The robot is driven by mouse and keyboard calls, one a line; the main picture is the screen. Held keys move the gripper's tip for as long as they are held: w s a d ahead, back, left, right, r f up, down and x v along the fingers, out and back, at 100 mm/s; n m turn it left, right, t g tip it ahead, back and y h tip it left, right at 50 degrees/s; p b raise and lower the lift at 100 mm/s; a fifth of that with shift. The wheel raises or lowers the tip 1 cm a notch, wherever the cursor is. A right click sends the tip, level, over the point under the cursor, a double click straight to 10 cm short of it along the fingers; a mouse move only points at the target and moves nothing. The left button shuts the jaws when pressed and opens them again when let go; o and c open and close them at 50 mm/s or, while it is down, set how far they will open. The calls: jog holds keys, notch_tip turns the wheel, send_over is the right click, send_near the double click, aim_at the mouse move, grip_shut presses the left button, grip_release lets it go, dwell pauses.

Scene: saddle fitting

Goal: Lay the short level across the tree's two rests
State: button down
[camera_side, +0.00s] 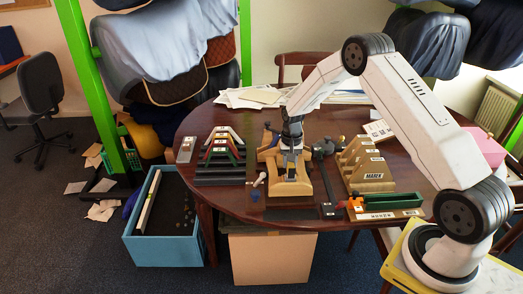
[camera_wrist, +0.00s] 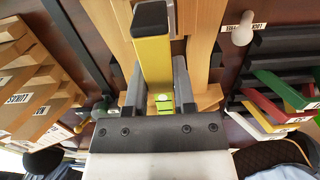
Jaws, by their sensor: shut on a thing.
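My gripper (camera_side: 291,150) is above the wooden tree (camera_side: 288,188) near the middle of the table in the side view. In the wrist view my gripper (camera_wrist: 158,88) is shut on the short level (camera_wrist: 153,62), a yellow bar with a black end cap and a green vial. The capped end points to the top of that view. The tree's pale wooden bars (camera_wrist: 203,40) show on both sides of the level. In the side view the level is too small and covered to make out. I cannot tell whether it touches the rests.
A rack of dark, red and green pieces (camera_side: 220,160) stands left of the tree. A wooden rack (camera_side: 366,165) and a tray with a green block (camera_side: 392,201) stand right. A dark clamp-like tool (camera_side: 325,150) is close beside the tree. Papers (camera_side: 250,96) lie behind.

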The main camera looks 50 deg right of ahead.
dwell(0.3)
grip_release()
dwell(0.3)
jog(key=shift+r, duration=0.1)
jog(key=shift+r, duration=2.4)
jog(key=shift+r, duration=0.15)
jog(key=shift+r, duration=1.35)
